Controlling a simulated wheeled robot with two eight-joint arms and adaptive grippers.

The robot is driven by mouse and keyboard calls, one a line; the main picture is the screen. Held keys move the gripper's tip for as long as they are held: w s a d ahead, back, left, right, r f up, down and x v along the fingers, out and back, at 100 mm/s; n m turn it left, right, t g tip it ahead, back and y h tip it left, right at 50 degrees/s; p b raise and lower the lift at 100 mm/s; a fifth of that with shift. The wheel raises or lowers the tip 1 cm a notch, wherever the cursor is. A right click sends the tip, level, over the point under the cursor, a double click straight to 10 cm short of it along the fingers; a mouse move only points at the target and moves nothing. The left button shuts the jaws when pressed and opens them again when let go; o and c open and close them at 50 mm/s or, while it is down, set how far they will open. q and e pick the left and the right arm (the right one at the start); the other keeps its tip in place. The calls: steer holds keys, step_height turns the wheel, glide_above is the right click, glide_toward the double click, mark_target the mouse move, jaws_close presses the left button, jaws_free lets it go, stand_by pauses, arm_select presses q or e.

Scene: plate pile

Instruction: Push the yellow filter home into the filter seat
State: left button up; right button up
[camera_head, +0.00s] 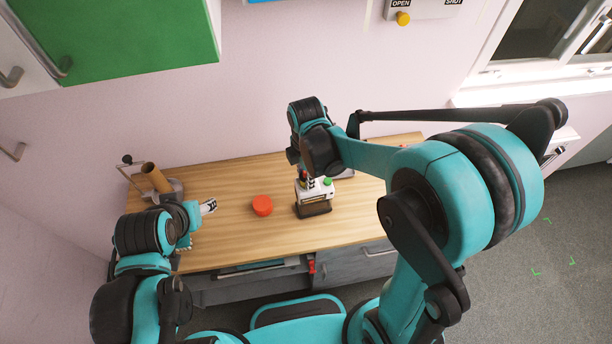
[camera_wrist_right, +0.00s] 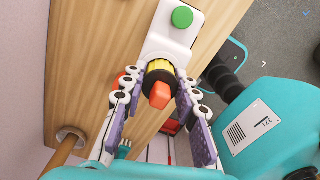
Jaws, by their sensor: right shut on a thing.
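The yellow filter (camera_wrist_right: 160,70) has a dark ribbed collar and an orange-red grip end facing the right wrist camera. It is at the white unit (camera_wrist_right: 168,42) with a green button, which also stands on the table in the head view (camera_head: 322,193). The filter seat is hidden behind the filter, so I cannot tell how deep it sits. My right gripper (camera_wrist_right: 160,85) is shut on the filter, one finger on each side; in the head view it is above the unit (camera_head: 304,178). My left gripper (camera_head: 209,207) is over the table's left part, apart from the unit.
A round orange-red thing (camera_head: 262,205) lies left of the unit. A brown tube (camera_head: 156,178) stands in a grey holder at the table's back left. The wooden table (camera_head: 235,235) is bare in front of the round thing. A green cabinet door (camera_head: 150,40) hangs above left.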

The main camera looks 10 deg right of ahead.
steer(key=shift+f, duration=0.25)
steer(key=o, duration=1)
steer(key=shift+r, duration=0.1)
step_height(320, 180, up, 12)
steer(key=shift+f, duration=0.1)
steer(key=shift+s+d+f+m+b, duration=0.2)
steer(key=shift+f+m+b, duration=0.15)
steer(key=shift+b, duration=0.2)
steer(key=s+d+f+m+t+b, duration=0.2)
steer(key=s+f+m+b, duration=0.1)
steer(key=f+m+b, duration=0.1)
steer(key=s+d+f+m+t+b, duration=0.2)
steer(key=f+m+b, duration=0.3)
steer(key=m, duration=0.4)
steer(key=s+d+f+m+t+b, duration=0.3)
steer(key=s+d+f+m+b, duration=0.1)
steer(key=f+m+b, duration=0.1)
steer(key=shift+s+d+f+m, duration=0.1)
steer(key=shift+f+m, duration=0.2)
steer(key=shift+m, duration=0.3)
steer(key=shift+s+d+f+m, duration=0.1)
steer(key=shift+f+m, duration=0.15)
steer(key=shift+m, duration=0.3)
